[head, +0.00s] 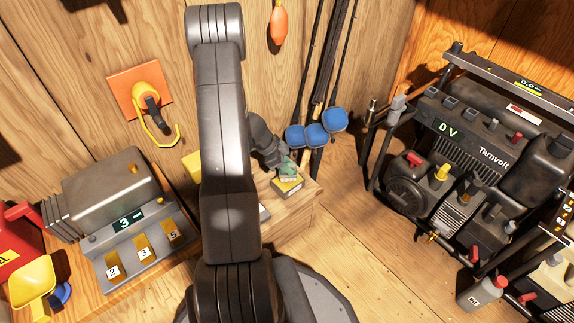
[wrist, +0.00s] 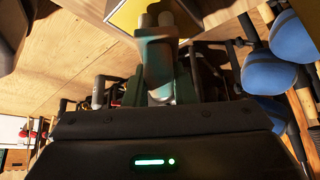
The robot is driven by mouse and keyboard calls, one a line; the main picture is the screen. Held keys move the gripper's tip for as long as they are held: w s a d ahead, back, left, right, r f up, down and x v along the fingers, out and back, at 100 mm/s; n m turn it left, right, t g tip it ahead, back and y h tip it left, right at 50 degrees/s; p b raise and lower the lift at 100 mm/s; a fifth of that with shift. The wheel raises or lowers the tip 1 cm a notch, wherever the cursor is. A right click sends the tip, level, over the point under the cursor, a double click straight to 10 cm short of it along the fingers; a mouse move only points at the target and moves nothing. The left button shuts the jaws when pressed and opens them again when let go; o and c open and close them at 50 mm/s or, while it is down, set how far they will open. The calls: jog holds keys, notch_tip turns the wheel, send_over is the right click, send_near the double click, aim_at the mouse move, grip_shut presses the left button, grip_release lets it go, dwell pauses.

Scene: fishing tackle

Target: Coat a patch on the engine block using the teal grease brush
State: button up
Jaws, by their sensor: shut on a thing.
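My gripper (head: 285,166) is shut on the teal grease brush (head: 291,168), just above a small yellow-and-dark box on the wooden bench. In the wrist view the teal brush (wrist: 157,58) stands between my jaws, with pale rounded ends showing beyond it. The brush's bristles cannot be made out. I cannot tell for sure which object is the engine block. A grey ribbed metal housing (head: 105,196) with a numbered panel stands on the left bench, and a dark ribbed machine marked Tarnvolt (head: 465,150) stands at the right. The brush is apart from both.
The yellow-and-dark box (head: 287,185) lies at the bench corner; its yellow face (wrist: 128,14) shows in the wrist view. Blue-ended rods (head: 316,130) lean behind my gripper. A yellow scoop (head: 33,280) and red can (head: 15,235) stand far left. Wooden floor (head: 350,215) is clear.

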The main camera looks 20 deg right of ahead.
jog(key=shift+f+b, duration=0.5)
jog(key=shift+b, duration=0.3)
dwell(0.8)
jog(key=shift+f+b, duration=0.1)
jog(key=shift+b, duration=0.75)
dwell(2.7)
jog(key=shift+r+p, duration=0.65)
jog(key=shift+r, duration=2.95)
jog(key=w+a+r+n+t+y, duration=0.1)
jog(key=w+a+r+n+t, duration=0.1)
jog(key=a+n, duration=0.4)
jog(key=w+a+r+n+t+y, duration=0.1)
jog(key=w+a+r+n+t, duration=0.2)
jog(key=a, duration=0.6)
jog(key=w+a+r+n+t+y, duration=0.2)
jog(key=w+a+r+n, duration=0.3)
jog(key=a+r+n, duration=0.3)
jog(key=shift+w+a+r+n+t, duration=0.3)
jog(key=shift+w+n+t, duration=0.1)
jog(key=shift+t, duration=0.1)
